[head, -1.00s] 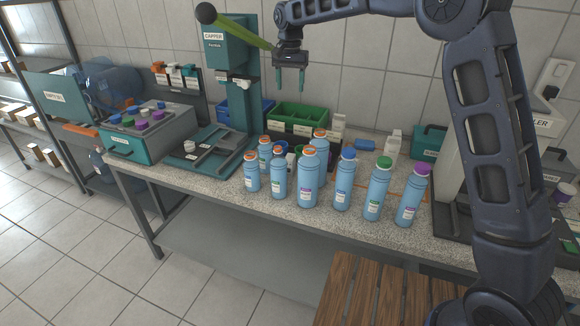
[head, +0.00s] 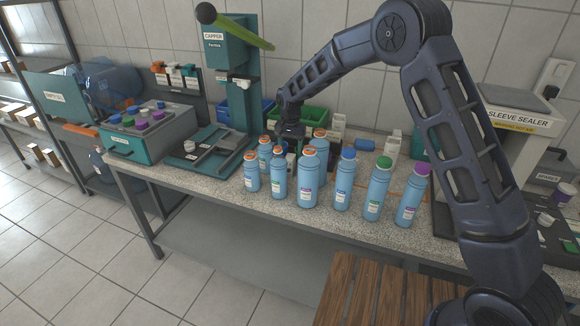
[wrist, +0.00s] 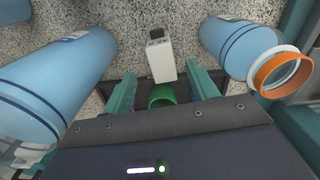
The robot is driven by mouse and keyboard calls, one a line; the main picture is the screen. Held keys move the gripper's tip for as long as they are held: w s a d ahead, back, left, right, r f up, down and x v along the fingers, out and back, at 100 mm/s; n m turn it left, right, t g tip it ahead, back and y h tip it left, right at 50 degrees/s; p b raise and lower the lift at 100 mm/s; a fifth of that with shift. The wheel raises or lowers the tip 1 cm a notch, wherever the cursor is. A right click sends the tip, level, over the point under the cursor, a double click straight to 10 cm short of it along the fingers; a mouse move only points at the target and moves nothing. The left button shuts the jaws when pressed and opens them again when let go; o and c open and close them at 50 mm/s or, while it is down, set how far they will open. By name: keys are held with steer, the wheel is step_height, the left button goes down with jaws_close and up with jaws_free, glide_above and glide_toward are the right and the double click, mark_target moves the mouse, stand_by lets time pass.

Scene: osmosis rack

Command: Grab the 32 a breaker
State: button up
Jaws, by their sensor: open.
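A small white block (wrist: 162,60) with a dark piece at its far end looks like the breaker. It stands on the speckled bench in the wrist view, and I can read no rating on it. My gripper (wrist: 160,75) is open, its two teal fingers on either side of the block's near end. I cannot tell whether they touch it. In the head view my gripper (head: 291,140) is low behind the front bottles, which hide its fingertips.
A blue bottle (wrist: 55,85) is close on the left of my gripper, and an orange-collared bottle (wrist: 235,45) on the right. A green ring (wrist: 162,95) lies between the fingers. The capper (head: 240,90) and green bin (head: 313,113) stand nearby.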

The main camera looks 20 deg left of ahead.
mark_target(290, 164)
steer(key=f, duration=0.8)
steer(key=shift+w+a+f, duration=0.15)
steer(key=shift+w+f, duration=0.05)
steer(key=shift+c, duration=0.2)
steer(key=c, duration=1.1)
